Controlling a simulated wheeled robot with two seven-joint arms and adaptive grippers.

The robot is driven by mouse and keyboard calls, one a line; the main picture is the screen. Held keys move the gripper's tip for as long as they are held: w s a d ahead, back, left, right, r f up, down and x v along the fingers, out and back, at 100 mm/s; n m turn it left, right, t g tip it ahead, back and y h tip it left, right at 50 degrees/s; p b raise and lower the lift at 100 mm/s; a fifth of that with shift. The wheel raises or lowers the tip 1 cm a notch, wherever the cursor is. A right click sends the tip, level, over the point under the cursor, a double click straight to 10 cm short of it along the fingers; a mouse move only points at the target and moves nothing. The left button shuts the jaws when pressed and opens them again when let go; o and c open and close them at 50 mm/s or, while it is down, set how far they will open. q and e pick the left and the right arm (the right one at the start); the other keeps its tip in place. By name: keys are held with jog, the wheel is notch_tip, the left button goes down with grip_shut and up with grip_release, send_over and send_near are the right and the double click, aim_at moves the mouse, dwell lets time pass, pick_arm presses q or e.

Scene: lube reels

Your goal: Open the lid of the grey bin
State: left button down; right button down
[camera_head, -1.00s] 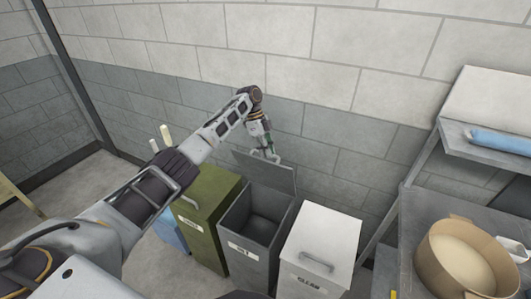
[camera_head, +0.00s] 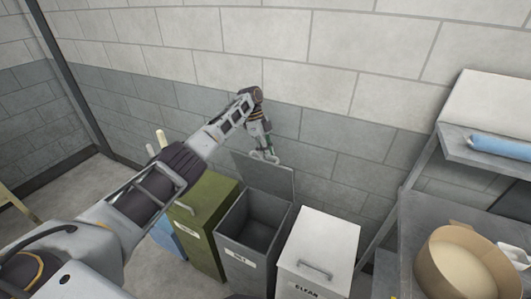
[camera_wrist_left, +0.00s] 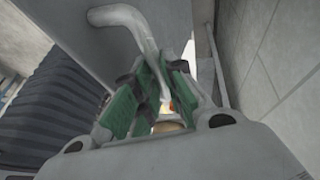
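The grey bin (camera_head: 222,228) stands between a green bin and a white bin, and its dark inside shows. Its lid (camera_head: 268,179) is up, standing steeply at the back of the opening near the wall. My left gripper (camera_head: 265,156) is at the top edge of the raised lid. In the left wrist view, the bent bar handle (camera_wrist_left: 132,22) of the lid runs down between the green finger pads of my left gripper (camera_wrist_left: 162,82), which look closed around it. The far side of the lid is hidden in the head view. My right gripper is not in view.
The green bin (camera_head: 207,222) is on the left, with a blue bin (camera_head: 166,238) beyond it. The white bin (camera_head: 325,240) has its lid down. On the right stand a metal shelf (camera_head: 407,235) and a round cardboard-coloured tub (camera_head: 437,282). The block wall is close behind the lid.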

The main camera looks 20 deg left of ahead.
pick_arm(q)
jog(key=c, duration=1.7)
grip_release()
jog(key=shift+f, duration=0.55)
jog(key=shift+c, duration=0.2)
jog(key=shift+o, duration=1.3)
jog(key=shift+w, duration=0.3)
jog(key=shift+s+r, duration=0.2)
jog(key=shift+r, duration=0.1)
jog(key=v, duration=0.7)
jog(key=shift+w, duration=0.25)
jog(key=shift+a, duration=0.1)
